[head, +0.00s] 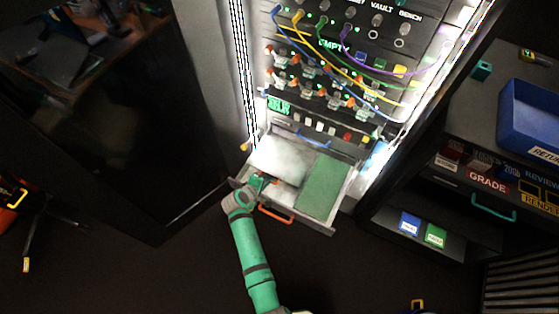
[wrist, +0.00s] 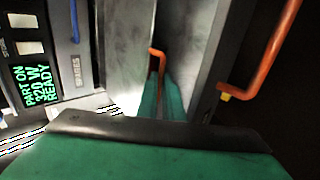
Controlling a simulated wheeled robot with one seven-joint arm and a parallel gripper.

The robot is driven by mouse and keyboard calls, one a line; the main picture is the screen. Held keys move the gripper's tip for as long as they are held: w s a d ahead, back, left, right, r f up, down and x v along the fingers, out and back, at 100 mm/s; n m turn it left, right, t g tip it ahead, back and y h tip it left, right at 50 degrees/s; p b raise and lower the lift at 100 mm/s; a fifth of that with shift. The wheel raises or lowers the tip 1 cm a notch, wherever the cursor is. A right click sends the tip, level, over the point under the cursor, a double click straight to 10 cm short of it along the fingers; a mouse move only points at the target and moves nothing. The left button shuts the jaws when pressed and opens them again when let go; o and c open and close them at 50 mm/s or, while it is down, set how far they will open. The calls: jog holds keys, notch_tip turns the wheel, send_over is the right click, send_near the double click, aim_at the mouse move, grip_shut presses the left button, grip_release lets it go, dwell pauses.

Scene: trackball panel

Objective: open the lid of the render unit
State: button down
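The pulled-out unit low in the rack, which I take for the render unit, has a pale grey panel (head: 282,157), apparently its lid, on the left and a green panel (head: 321,187) on the right. A grey plate (wrist: 126,45) also shows in the wrist view; I cannot tell how far it is raised. My gripper (head: 264,182) is at the panel's front left edge. In the wrist view, my gripper (wrist: 164,100) has its teal fingers close around or beside a small orange handle (wrist: 157,62). Whether they grip it is unclear.
A larger orange handle (head: 275,215) is on the unit's front and also shows in the wrist view (wrist: 270,50). Cables (head: 345,65) hang across the rack above. A dark cabinet (head: 110,120) stands left; a shelf with a blue bin (head: 530,118) stands right.

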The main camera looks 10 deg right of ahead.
jog(key=shift+r, duration=0.15)
jog(key=shift+w+d+r, duration=0.1)
jog(key=shift+r, duration=1.4)
jog(key=shift+w+d+r, duration=0.1)
jog(key=shift+w+r, duration=0.1)
jog(key=shift+r, duration=0.6)
jog(key=shift+w+d+r, duration=0.1)
jog(key=shift+w+r, duration=0.05)
jog(key=shift+r, duration=0.65)
jog(key=shift+w+d+r, duration=0.2)
jog(key=shift+w+r, duration=0.05)
jog(key=shift+r, duration=0.5)
jog(key=shift+w+d+r, duration=0.15)
jog(key=shift+w+r, duration=0.05)
jog(key=shift+r, duration=0.5)
